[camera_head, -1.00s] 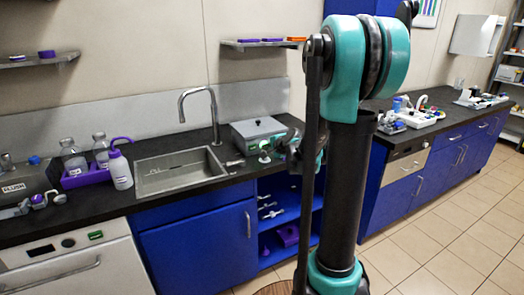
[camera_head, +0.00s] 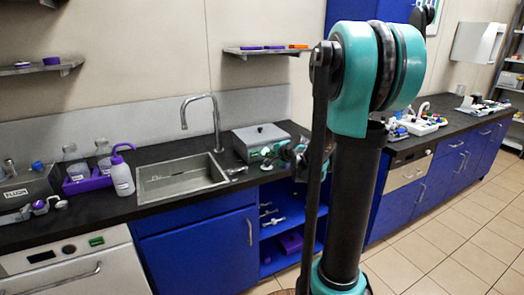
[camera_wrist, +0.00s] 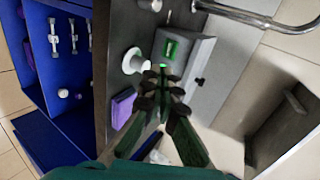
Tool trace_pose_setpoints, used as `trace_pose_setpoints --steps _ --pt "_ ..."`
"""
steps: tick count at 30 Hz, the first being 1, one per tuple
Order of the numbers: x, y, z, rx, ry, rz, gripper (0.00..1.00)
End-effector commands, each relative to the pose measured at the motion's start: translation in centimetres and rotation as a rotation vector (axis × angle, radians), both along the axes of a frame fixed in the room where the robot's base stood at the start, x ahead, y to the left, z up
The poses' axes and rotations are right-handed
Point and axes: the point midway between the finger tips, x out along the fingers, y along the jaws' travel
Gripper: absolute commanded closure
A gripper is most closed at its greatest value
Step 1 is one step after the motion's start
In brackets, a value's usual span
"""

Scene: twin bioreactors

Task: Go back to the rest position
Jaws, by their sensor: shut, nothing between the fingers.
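My gripper (camera_wrist: 162,88) is in the lower middle of the wrist view, pointing away from the camera. Its dark fingertips are together with nothing between them. Beyond the tips is a grey box-shaped device (camera_wrist: 182,58) with a green display. A white round part (camera_wrist: 134,61) lies just left of the tips. In the head view my teal and black arm stands right of centre. Its far end is near the same grey device (camera_head: 262,137) on the counter, and the fingertips are too small there to tell apart.
The dark counter (camera_head: 150,206) holds a sink (camera_head: 180,176) with a tall tap (camera_head: 216,122). A white bottle (camera_head: 121,175) and a purple tray (camera_head: 88,184) stand left of it. An open blue shelf unit (camera_head: 268,222) is below the device. Tiled floor (camera_head: 430,245) is clear at right.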

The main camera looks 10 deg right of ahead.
Motion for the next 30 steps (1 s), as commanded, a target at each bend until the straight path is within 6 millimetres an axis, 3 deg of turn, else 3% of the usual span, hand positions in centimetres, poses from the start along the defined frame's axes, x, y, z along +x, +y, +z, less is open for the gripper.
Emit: trace_pose_setpoints --steps 5,11,15,18,21,24,30 --pt "-5.3 1.4 -1.8 -0.187 0.045 0.136 1.0" --pt "-16.4 2.1 -6.2 -0.566 0.15 0.434 1.0" --pt "-23.9 1.2 -9.4 -0.798 0.231 0.646 1.0" --pt "-28.1 0.2 -11.2 -0.92 0.283 0.769 1.0" --pt "-30.9 -0.7 -12.3 -1.002 0.319 0.856 1.0" --pt "-32.4 -1.2 -13.0 -1.044 0.34 0.904 1.0" --pt "-32.9 -1.4 -13.1 -1.059 0.349 0.921 1.0"
